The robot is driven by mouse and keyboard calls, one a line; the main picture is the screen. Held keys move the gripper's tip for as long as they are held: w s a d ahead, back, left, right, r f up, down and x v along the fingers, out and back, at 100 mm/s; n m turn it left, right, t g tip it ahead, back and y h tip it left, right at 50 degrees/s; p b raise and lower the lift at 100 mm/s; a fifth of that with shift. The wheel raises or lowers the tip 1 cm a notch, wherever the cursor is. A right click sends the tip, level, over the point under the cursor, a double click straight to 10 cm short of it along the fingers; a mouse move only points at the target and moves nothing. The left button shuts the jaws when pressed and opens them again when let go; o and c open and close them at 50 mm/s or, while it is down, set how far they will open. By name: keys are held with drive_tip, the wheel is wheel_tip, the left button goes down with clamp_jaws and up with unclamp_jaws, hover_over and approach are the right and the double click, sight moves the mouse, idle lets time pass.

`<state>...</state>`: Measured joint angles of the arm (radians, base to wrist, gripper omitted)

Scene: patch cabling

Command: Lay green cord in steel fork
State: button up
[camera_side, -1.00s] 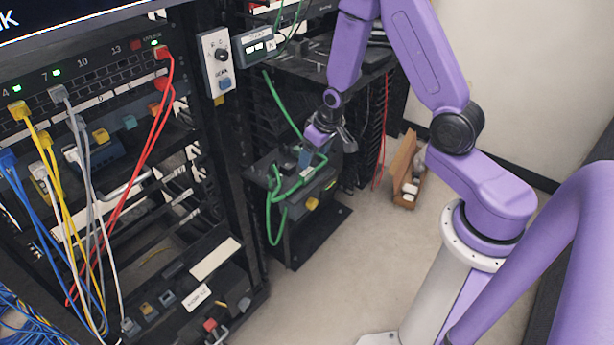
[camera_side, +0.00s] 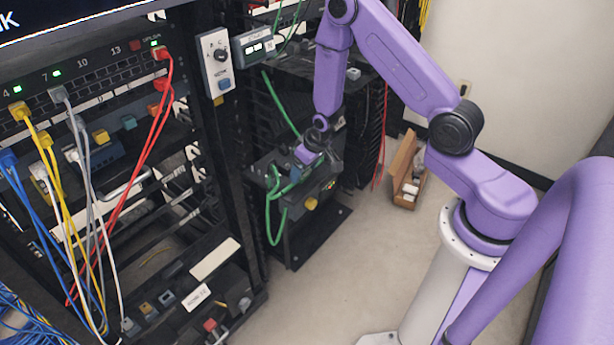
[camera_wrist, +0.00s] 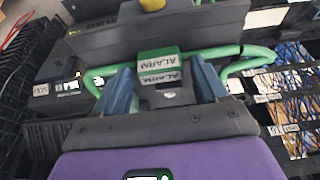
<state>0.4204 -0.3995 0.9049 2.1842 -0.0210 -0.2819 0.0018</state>
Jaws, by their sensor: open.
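The green cord (camera_side: 270,215) loops down over the front of a dark shelf box in the side view, with another length running up to the upper left. In the wrist view the green cord (camera_wrist: 215,52) crosses behind and between my fingers, curving down at both sides. My gripper (camera_wrist: 160,80) is open, with its two blue-grey fingers apart on either side of a green block labelled ALARM. In the side view my gripper (camera_side: 303,158) is low over the box, close to the cord; contact cannot be told. I cannot make out the steel fork.
The dark box (camera_side: 318,190) carries a yellow knob (camera_side: 311,204). A rack with yellow, red, blue and white patch cords stands at left. An open cardboard box (camera_side: 405,175) sits on the floor at right. The floor (camera_side: 350,260) in front is clear.

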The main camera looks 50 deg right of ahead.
sight(306, 181)
drive_tip(key=shift+s+a+f, duration=0.1)
drive_tip(key=shift+s+f, duration=0.3)
drive_tip(key=shift+f, duration=0.25)
drive_tip(key=c, duration=0.8)
drive_tip(key=shift+r, duration=0.55)
clamp_jaws()
drive_tip(key=shift+w+r, duration=0.1)
drive_tip(key=shift+r, duration=1.85)
